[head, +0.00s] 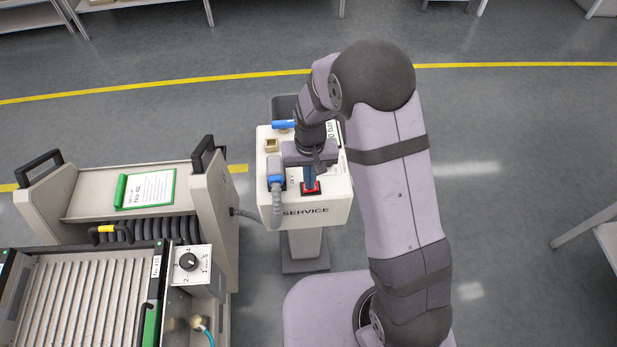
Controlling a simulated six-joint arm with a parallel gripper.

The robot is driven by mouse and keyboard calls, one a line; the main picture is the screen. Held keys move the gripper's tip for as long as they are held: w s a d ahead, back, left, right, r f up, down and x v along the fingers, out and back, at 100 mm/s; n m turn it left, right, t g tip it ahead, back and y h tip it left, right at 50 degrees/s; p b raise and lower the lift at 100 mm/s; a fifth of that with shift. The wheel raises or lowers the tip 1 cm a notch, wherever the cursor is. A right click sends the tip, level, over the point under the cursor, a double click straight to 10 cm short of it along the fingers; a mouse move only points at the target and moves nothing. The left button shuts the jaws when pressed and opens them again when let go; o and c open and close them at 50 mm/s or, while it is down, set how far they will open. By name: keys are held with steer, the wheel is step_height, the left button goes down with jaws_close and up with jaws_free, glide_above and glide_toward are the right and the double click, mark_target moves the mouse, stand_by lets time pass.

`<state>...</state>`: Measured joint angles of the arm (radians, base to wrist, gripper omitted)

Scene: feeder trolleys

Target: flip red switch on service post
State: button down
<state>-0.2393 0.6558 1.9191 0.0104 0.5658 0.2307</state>
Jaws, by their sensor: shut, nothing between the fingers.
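The service post (276,211) is a white box with "SERVICE" on its front edge, standing on a grey pedestal. The red switch (311,189) sits on its top face near the front; a red frame shows around a darker middle. My gripper (313,178) is shut and empty, pointing down just over the red switch. Its fingers cover part of the switch, so I cannot tell if they touch it or which way it is set. A blue plug (276,180) with a grey cable is in the post, left of my gripper.
A feeder trolley (218,190) stands close on the left, joined to the plug's cable. Open floor (500,200) lies to the right.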

steer(key=r+p, duration=0.3)
steer(key=r, duration=0.1)
steer(key=shift+a+r+p, duration=0.1)
steer(key=shift+a+p, duration=0.25)
steer(key=shift+a, duration=0.05)
steer(key=shift+w+a+r+b, duration=0.15)
steer(key=shift+r+b, duration=0.15)
steer(key=shift+r, duration=0.05)
step_height(320, 180, up, 9)
steer(key=a+b, duration=0.1)
steer(key=b, duration=0.1)
steer(key=shift+a, duration=0.3)
steer(key=shift+f, duration=0.1)
